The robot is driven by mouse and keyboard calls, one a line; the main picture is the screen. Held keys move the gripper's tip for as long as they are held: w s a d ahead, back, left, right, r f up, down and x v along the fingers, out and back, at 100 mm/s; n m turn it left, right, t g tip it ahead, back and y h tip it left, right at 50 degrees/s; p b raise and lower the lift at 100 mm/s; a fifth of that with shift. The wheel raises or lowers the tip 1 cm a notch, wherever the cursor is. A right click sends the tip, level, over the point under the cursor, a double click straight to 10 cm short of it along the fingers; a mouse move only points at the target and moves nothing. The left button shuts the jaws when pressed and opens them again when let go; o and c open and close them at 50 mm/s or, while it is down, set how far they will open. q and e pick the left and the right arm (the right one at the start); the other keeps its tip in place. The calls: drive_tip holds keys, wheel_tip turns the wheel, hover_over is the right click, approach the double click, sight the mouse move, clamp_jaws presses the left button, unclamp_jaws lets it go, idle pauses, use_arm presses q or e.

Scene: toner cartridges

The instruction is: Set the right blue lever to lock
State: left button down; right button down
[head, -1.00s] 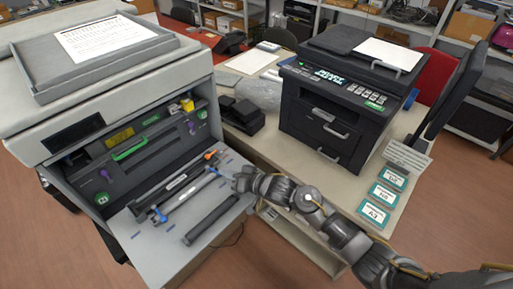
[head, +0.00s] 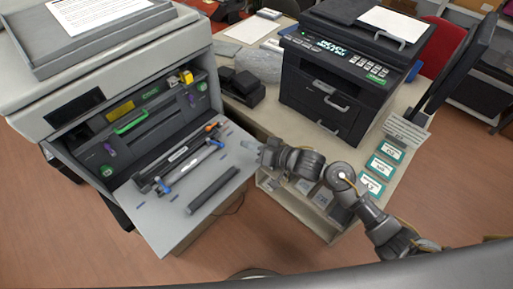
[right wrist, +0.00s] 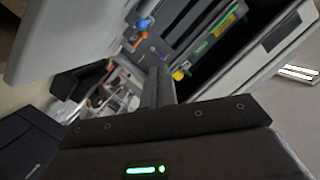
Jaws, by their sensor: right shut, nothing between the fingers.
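A long dark unit (head: 188,164) lies on the lowered grey flap of the printer on the left. Its right blue lever (head: 217,143) sits at the far right end, near an orange part (head: 209,127). Another blue lever (head: 163,188) is at its near left end. My right gripper (head: 262,150) is shut and empty, right of the flap and apart from the right blue lever. A blue part (right wrist: 141,25) shows in the right wrist view, but I cannot tell which lever it is. The lever's lock marks are too small to read. My left gripper is out of view.
A black printer (head: 336,80) stands on the table behind my right arm. Teal-edged cards (head: 384,168) lie at the table's right. Open floor lies in front.

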drive_tip(key=shift+v, duration=1.2)
drive_tip(key=shift+s+a, duration=0.1)
